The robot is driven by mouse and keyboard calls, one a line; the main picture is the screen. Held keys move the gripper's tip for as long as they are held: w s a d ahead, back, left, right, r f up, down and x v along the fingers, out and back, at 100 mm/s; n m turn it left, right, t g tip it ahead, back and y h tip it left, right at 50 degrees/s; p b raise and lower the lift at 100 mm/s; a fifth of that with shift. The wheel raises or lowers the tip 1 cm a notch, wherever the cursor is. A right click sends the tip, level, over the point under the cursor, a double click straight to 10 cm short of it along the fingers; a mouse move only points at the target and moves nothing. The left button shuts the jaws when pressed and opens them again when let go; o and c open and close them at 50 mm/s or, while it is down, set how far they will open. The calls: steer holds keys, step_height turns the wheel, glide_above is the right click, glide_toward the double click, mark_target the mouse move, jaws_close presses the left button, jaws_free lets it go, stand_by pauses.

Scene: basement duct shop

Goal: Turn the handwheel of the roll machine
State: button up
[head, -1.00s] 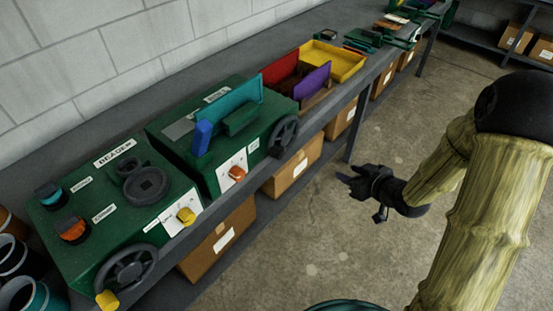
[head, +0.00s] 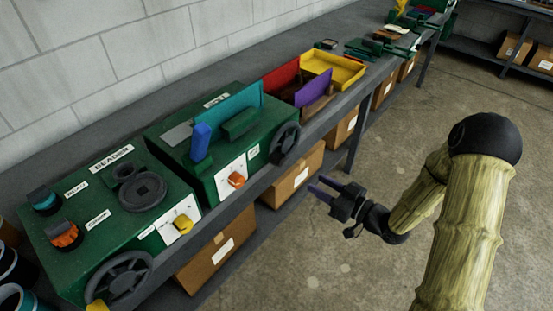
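Two green machines stand on the bench at left. The nearer machine (head: 180,192) has a label that seems to read "BEADER", a dark spoked handwheel (head: 122,278) on its front and a yellow knob at the wheel's lower left. The farther machine (head: 262,140) has a teal sheet (head: 232,112), a blue upright handle (head: 201,141) and a dark handwheel (head: 285,142) at its right end. Its top label is too small to read, so I cannot tell which is the roll machine. My gripper (head: 323,188) is open and empty over the floor, apart from both handwheels.
An orange knob (head: 236,180) and a yellow knob (head: 183,224) stick out from the machine fronts. A yellow tray (head: 335,68) and red and purple panels lie farther along the bench. Cardboard boxes (head: 222,247) sit on the lower shelf. The floor at right is clear.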

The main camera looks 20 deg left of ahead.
mark_target(282, 163)
steer(key=p+x, duration=0.2)
steer(key=x, duration=1.4)
steer(key=shift+p, duration=0.4)
steer(key=shift+r, duration=0.1)
jaws_close()
